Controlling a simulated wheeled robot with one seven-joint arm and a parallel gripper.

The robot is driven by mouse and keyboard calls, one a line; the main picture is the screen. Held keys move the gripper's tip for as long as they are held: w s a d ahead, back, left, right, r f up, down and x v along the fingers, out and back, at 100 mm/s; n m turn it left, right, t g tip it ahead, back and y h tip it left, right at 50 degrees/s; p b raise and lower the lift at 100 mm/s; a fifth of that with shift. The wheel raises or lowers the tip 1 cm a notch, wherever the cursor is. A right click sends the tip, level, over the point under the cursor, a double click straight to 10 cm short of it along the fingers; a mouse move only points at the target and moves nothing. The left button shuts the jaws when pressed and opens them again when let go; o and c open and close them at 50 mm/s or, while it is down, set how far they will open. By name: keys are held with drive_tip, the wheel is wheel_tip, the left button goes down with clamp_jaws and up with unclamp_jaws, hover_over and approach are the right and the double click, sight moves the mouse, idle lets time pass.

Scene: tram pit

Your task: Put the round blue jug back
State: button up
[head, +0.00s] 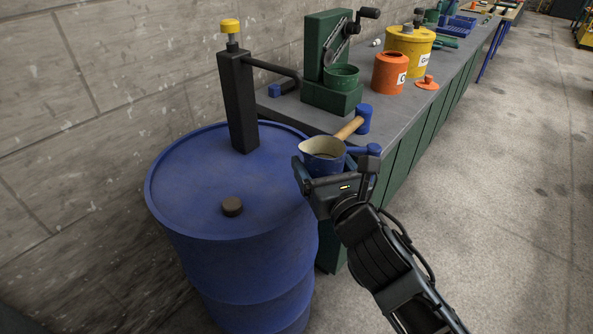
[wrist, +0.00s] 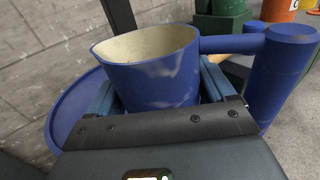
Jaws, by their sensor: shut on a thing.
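The round blue jug (head: 320,160) has a cream inside and a blue handle toward the right. It is upright, held in my gripper (head: 325,180) between the blue drum and the green bench, at about the height of their tops. In the wrist view the jug (wrist: 155,80) sits between the two fingers of my gripper (wrist: 160,95), and its handle (wrist: 275,70) shows at the right. The inside looks empty where it shows; the bottom is hidden. The fingers are shut on the jug's body.
A blue drum (head: 190,190) with a black pump post (head: 238,100) and a brown cap (head: 232,206) stands at the left. The bench (head: 310,118) holds a mallet (head: 352,126), a green press (head: 325,60), an orange can (head: 389,75) and a yellow can (head: 408,48).

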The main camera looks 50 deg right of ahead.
drive_tip(key=w+d+f, duration=0.2)
drive_tip(key=w, duration=0.1)
drive_tip(key=w+d+f, duration=0.2)
drive_tip(key=w, duration=0.1)
drive_tip(key=w+d+f, duration=0.2)
drive_tip(key=w, duration=0.2)
drive_tip(key=shift+b, duration=0.3)
drive_tip(key=shift+w+d+f, duration=0.3)
drive_tip(key=shift+w+f, duration=0.1)
drive_tip(key=shift+w, duration=0.15)
drive_tip(key=shift+w+d+f, duration=0.3)
drive_tip(key=shift+w+f, duration=0.1)
drive_tip(key=shift+w, duration=0.1)
drive_tip(key=o, duration=1.2)
drive_tip(key=shift+c, duration=0.2)
drive_tip(key=shift+f, duration=0.1)
